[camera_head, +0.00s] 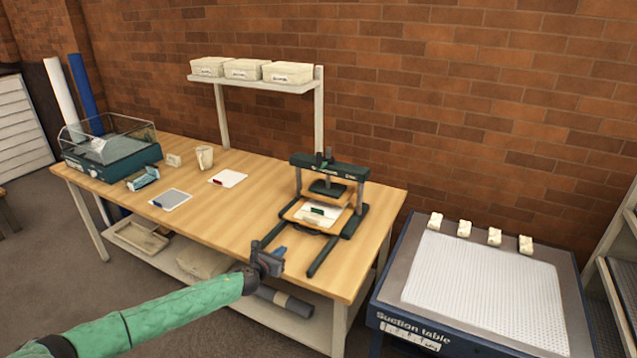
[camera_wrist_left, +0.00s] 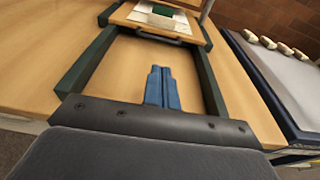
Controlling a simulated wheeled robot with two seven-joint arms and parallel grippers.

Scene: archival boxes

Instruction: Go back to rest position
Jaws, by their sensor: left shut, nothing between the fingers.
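My left gripper (camera_head: 281,251) is at the front edge of the wooden table, in front of the dark green press (camera_head: 330,170). Its arm in a green sleeve comes in from the lower left. In the left wrist view its blue fingers (camera_wrist_left: 162,88) are together with nothing between them. They point at the bare wood between the press's two base rails. The press's tray (camera_wrist_left: 150,20) lies beyond the fingertips and holds a white stack with a green piece on top. My right gripper is not in view.
The wooden table (camera_head: 240,215) carries a clear-lidded teal box (camera_head: 110,158) at left and papers in the middle. A shelf (camera_head: 255,84) holds three pale boxes at the back. A suction table (camera_head: 485,275) with several white blocks stands at right.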

